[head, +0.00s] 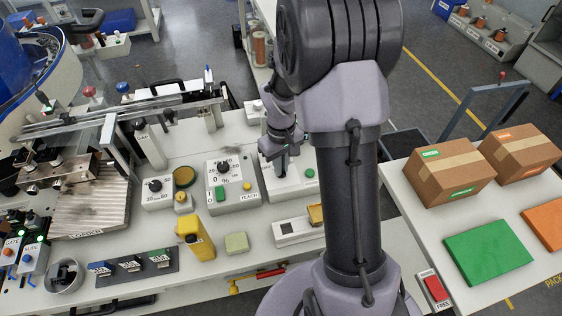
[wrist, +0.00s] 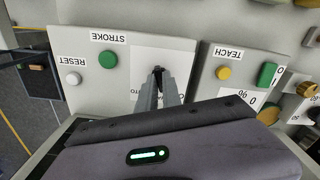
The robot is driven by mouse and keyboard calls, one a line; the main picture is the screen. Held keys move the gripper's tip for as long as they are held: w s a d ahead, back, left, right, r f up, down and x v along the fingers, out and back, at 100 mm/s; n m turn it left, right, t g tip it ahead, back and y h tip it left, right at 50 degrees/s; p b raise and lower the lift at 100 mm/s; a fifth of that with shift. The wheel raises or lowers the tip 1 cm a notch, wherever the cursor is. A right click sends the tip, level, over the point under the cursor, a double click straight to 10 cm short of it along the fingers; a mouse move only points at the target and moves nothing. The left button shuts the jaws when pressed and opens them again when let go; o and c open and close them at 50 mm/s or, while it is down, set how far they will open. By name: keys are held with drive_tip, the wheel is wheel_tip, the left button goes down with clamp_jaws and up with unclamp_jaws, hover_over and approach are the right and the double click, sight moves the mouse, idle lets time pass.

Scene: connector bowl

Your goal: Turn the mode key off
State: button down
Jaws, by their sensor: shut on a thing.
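The mode key (wrist: 158,73) is a small dark piece on a white-labelled plate of a pale control box (wrist: 90,95). My gripper (wrist: 159,88) is shut on the key, its two grey fingers pointing at the plate. The fingers cover most of the key and part of the label, so I cannot read which position the key is in. In the head view my gripper (head: 282,172) reaches down onto the same box (head: 288,192), left of its green button (head: 309,173). The key itself is hidden there.
The green STROKE button (wrist: 108,59) and white RESET button (wrist: 73,79) sit beside the key. The TEACH box (head: 232,195) stands close by on the other side. A yellow device (head: 195,238) stands on the bench in front. My arm blocks the view rightward.

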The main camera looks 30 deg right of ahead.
drive_tip(key=n+p, duration=0.2)
drive_tip(key=n, duration=0.2)
drive_tip(key=shift+r+n+p, duration=0.1)
drive_tip(key=shift+n+p, duration=0.2)
drive_tip(key=shift+n, duration=0.1)
idle(0.5)
drive_tip(key=c, duration=1.5)
unclamp_jaws()
wheel_tip(320, 180, up, 17)
drive_tip(key=p, duration=0.6)
drive_tip(key=shift+r, duration=0.15)
